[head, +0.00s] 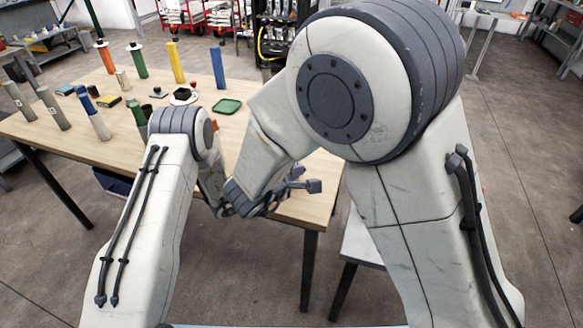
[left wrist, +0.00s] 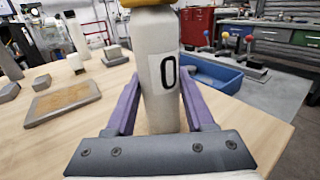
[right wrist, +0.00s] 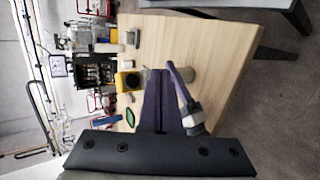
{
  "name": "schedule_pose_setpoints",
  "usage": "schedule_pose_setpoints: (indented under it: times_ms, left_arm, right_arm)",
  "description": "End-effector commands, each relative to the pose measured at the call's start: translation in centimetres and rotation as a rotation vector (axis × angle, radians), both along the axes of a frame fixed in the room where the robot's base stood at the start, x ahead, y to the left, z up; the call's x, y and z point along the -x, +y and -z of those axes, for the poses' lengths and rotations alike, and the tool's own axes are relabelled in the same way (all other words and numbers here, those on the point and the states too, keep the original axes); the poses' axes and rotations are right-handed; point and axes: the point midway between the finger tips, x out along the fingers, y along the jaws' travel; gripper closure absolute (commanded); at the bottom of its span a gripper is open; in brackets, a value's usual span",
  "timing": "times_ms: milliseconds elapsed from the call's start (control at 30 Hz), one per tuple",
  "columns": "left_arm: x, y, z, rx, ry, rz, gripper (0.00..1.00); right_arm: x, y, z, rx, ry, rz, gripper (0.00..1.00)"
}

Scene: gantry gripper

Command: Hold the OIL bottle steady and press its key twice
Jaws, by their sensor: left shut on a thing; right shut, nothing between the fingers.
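A pale bottle (left wrist: 160,80) marked with a large letter O stands upright in the left wrist view. A yellow top (left wrist: 145,3) is cut off by the frame edge. My left gripper (left wrist: 158,98) is shut around the bottle's body, one purple finger on each side. In the right wrist view, a yellow top with a dark round face (right wrist: 128,80) shows beside my right gripper (right wrist: 158,74), whose fingers are shut and empty. The fingers partly cover the bottle; I cannot tell if they touch it. In the head view, my arms hide the bottle.
In the left wrist view, a brown pad (left wrist: 62,100) lies to the left and a blue bin (left wrist: 212,72) shows behind the bottle.

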Motion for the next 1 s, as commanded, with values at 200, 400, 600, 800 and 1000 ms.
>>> schedule_pose_setpoints:
  times_ms: [200, 400, 600, 800, 1000]
  left_arm:
    - [0.0, 0.0, -0.1, 0.001, -0.002, 0.0, 1.0]
    - [0.0, 0.0, -0.1, 0.0, -0.001, 0.0, 1.0]
    - [0.0, 0.0, -0.1, 0.0, -0.001, 0.0, 1.0]
    - [0.0, 0.0, -0.1, 0.0, -0.001, 0.0, 1.0]
    - [0.0, 0.0, -0.1, 0.0, -0.001, 0.0, 1.0]
  right_arm:
    - [0.0, 0.0, 0.0, 0.0, 0.0, 0.0, 1.0]
    - [0.0, 0.0, 0.0, 0.0, 0.0, 0.0, 1.0]
    - [0.7, -0.1, 0.0, 0.001, 0.002, -0.002, 1.0]
    - [2.6, -0.4, 0.0, 0.0, 0.001, 0.0, 1.0]
    - [0.8, -0.2, 0.1, -0.001, 0.001, 0.001, 1.0]
